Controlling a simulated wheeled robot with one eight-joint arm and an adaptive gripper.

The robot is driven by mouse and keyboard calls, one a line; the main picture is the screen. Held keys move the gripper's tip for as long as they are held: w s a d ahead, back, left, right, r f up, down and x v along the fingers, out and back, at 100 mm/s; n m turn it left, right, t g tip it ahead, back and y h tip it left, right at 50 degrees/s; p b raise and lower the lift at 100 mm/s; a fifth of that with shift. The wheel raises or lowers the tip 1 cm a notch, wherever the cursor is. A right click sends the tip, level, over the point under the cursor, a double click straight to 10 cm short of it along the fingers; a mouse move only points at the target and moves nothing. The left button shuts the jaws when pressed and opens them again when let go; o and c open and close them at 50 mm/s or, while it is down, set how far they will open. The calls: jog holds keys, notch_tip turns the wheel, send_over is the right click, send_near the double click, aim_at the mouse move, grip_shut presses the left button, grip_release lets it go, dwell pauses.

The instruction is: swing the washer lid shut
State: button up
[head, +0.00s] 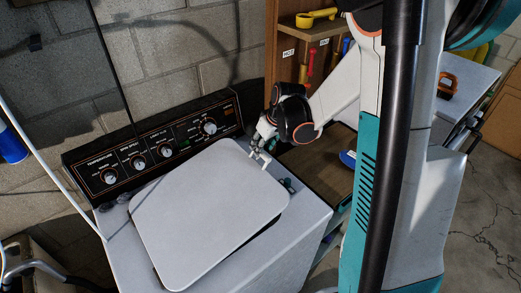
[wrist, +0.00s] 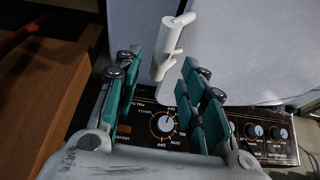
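The washer lid (head: 210,210) is a pale rounded panel lying low over the washer top (head: 285,245), close to flat. A dark gap shows along its lower right edge; I cannot tell if it is fully seated. My gripper (head: 266,155) is at the lid's back right corner, by the control panel. In the wrist view my gripper (wrist: 167,66) has its two teal-padded fingers spread apart. A small white bracket-like piece (wrist: 168,48) shows between and beyond the fingertips; contact is unclear. A pale surface of the washer (wrist: 245,50) fills the view behind it.
The control panel (head: 155,145) with several knobs runs along the washer's back, near my gripper. A wooden shelf unit (head: 290,55) with tools stands behind, and a brown surface (head: 318,170) lies right of the washer. Concrete floor (head: 490,215) is clear at far right.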

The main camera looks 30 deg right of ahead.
jog(key=shift+x, duration=1.4)
grip_shut()
jog(key=f+b, duration=0.2)
jog(key=d+f+b, duration=0.1)
jog(key=f+b, duration=0.1)
jog(key=f, duration=0.1)
jog(key=f+b, duration=0.3)
jog(key=shift+w+d+f, duration=0.15)
jog(key=shift+d+f, duration=0.1)
jog(key=shift+d, duration=0.05)
jog(key=shift+f, duration=0.1)
